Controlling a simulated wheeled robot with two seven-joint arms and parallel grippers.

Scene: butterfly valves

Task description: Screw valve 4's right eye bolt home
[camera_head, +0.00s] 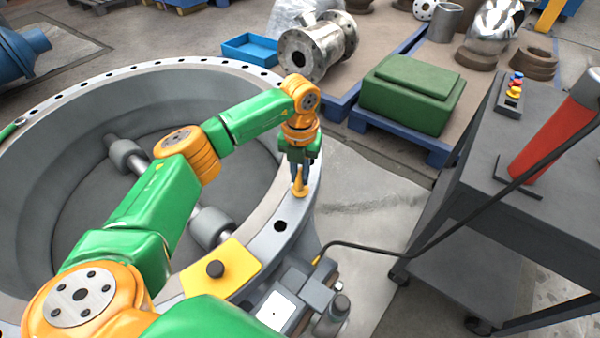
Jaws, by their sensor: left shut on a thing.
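Valve 4 (150,72) is a large grey ring body with a flat flange full of bolt holes, filling the left half of the head view. A shaft crosses its bore. My left gripper (301,166) points down over the right side of the flange. Its fingers are shut on a yellow eye bolt (300,188), which stands about upright at the flange. The fingers hide the bolt's upper part, and I cannot tell how deep its thread sits. My right gripper is out of view.
A dark cart (520,215) carrying a red cylinder (555,140) stands right. A green case (412,90) and metal flanged part (318,45) stand behind.

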